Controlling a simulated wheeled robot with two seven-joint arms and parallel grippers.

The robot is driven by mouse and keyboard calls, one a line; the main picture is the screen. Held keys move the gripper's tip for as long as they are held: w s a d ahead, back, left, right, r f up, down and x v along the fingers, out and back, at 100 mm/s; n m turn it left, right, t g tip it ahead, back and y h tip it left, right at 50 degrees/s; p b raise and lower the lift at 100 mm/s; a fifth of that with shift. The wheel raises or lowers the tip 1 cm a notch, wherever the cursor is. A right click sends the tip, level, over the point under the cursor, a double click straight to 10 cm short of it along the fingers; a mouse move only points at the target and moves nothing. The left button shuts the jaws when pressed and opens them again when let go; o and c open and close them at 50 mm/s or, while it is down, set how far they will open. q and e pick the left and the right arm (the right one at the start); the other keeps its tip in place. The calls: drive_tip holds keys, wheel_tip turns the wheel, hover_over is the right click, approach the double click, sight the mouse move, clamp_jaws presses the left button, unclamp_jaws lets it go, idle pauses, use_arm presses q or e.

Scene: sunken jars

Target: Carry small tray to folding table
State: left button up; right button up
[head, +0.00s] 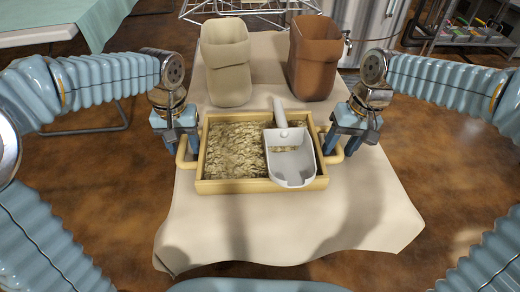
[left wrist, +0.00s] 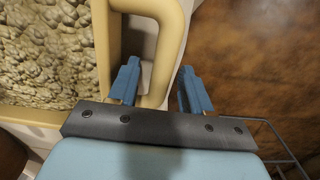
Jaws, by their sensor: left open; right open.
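The small tray (head: 205,187) is a pale wooden tray with a loop handle at each end, standing on a cloth-covered table. It holds a bed of beige flakes (head: 235,150) and a white scoop (head: 290,160) lying on the right side. My left gripper (head: 181,150) is open at the left handle (head: 185,163). In the left wrist view the open fingers (left wrist: 160,90) stand either side of the handle's bar (left wrist: 172,50); I cannot tell whether they touch it. My right gripper (head: 343,145) is open at the right handle (head: 337,156), partly hiding it.
A beige bin (head: 226,65) and a brown bin (head: 313,65) stand behind the tray. The cream cloth (head: 290,225) in front is clear. A table with a green cloth (head: 95,22) is at the back left. A rack (head: 470,35) stands at the back right.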

use_arm(q)
clamp_jaws()
use_arm(e)
clamp_jaws()
use_arm(q)
drive_tip(key=shift+r, duration=0.1)
use_arm(e)
drive_tip(key=shift+r, duration=0.1)
idle(1.0)
